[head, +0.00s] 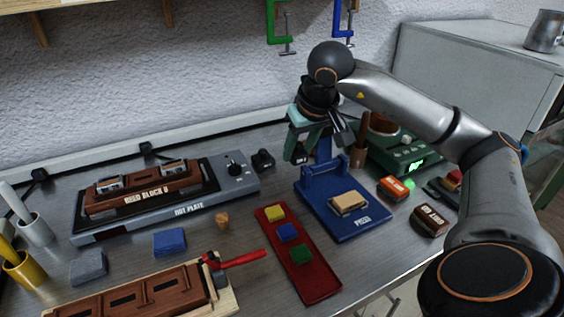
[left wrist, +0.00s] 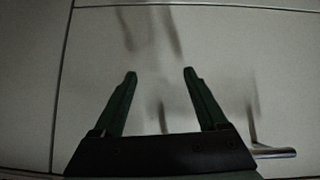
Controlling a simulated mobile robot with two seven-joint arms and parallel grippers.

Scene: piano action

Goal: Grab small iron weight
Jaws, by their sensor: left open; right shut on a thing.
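My right gripper (head: 306,146) is above the back left edge of the blue press (head: 365,228), pointing down. It is shut on a small dark piece (head: 299,155), which looks like the small iron weight; the fingers hide much of it. Another small dark weight-like piece (head: 263,159) stands on the bench to the left, beside the hot plate. My left gripper (left wrist: 160,76) shows only in the left wrist view. It is open and empty, in front of plain grey panels.
The hot plate (head: 240,184) carries a brown reed block (head: 152,192). A green scale (head: 395,152), an orange box (head: 393,188) and a brown block (head: 430,220) stand to the right.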

